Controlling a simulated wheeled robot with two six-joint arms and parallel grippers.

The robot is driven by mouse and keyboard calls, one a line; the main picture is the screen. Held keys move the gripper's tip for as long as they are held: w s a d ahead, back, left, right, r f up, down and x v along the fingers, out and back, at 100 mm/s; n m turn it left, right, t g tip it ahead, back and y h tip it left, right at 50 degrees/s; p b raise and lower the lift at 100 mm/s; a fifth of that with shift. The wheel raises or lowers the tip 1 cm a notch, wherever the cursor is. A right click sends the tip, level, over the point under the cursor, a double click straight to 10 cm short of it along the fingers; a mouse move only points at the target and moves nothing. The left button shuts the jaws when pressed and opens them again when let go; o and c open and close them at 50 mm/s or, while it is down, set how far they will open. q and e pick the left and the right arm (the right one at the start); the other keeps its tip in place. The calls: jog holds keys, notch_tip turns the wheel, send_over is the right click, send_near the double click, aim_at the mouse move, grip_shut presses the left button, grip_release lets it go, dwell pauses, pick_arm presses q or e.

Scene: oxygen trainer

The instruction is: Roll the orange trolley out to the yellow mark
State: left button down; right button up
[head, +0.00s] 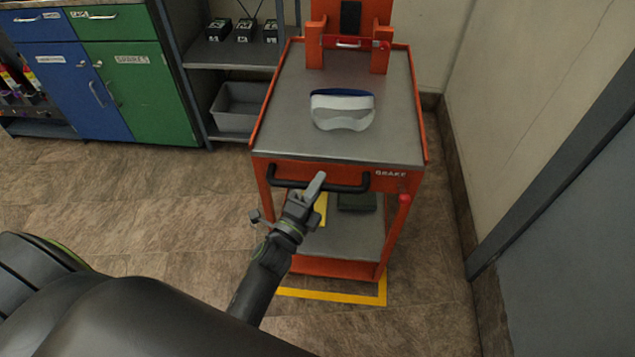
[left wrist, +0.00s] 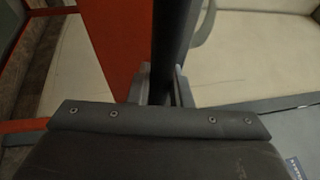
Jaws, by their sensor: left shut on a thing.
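The orange trolley (head: 375,143) stands near the wall, with a grey top and a lower shelf. Its black handle (head: 350,188) runs across the front, below the top. The "BRAKE" label and a red-knobbed lever (head: 404,200) are at its front right. The yellow mark (head: 335,296) is a floor line with a corner, just in front of and partly under the trolley's front. My left gripper (head: 317,185) is shut on the handle; in the left wrist view the dark bar (left wrist: 172,45) passes between its fingers. My right gripper is not in view.
A white and blue band-shaped thing (head: 342,110) lies on the trolley top. A dark box (head: 357,202) sits on its lower shelf. Blue and green cabinets (head: 150,95) and a shelf with a grey bin (head: 236,110) stand left. A wall and a grey panel (head: 570,240) are close on the right. The left floor is clear.

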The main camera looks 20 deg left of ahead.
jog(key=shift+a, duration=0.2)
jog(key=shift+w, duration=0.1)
pick_arm(q)
jog(key=c, duration=1.5)
grip_release()
jog(key=shift+o, duration=0.9)
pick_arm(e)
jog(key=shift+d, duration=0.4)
pick_arm(q)
jog(key=b+v, duration=0.2)
jog(key=v, duration=1.5)
jog(key=shift+s, duration=0.25)
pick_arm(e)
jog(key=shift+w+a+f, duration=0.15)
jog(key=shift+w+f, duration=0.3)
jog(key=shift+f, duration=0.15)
pick_arm(q)
jog(key=shift+f, duration=0.1)
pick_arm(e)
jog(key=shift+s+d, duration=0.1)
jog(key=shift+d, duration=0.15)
